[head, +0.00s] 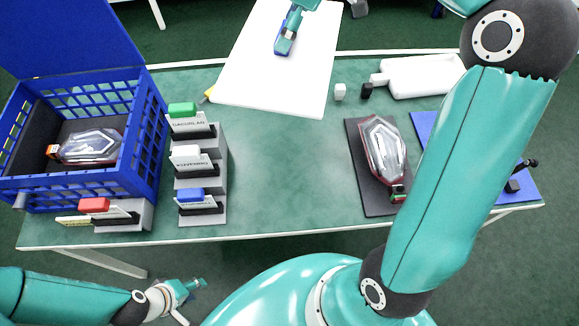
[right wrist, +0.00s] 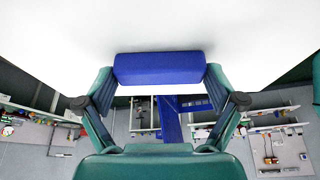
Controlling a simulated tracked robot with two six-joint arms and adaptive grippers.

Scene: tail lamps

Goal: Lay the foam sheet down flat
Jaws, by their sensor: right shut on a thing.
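The foam sheet (head: 270,75), a large white panel, is at the top middle of the head view. Its near end is over the back of the green table and its far part extends past the back edge. My right gripper (head: 285,43) is shut on a blue grip block on the sheet. In the right wrist view the blue block (right wrist: 160,68) sits between the fingers, against the white sheet (right wrist: 160,25). Whether the sheet touches the table, I cannot tell. My left gripper (head: 192,300) is low at left, off the table's front, fingers apart and empty.
A blue crate (head: 75,185) holds a tail lamp (head: 88,147). Another tail lamp (head: 385,150) lies on a black mat (head: 357,165). Card holders (head: 200,170), a white bat-shaped board (head: 425,77) and a blue mat (head: 425,125) stand around. The table's middle is clear.

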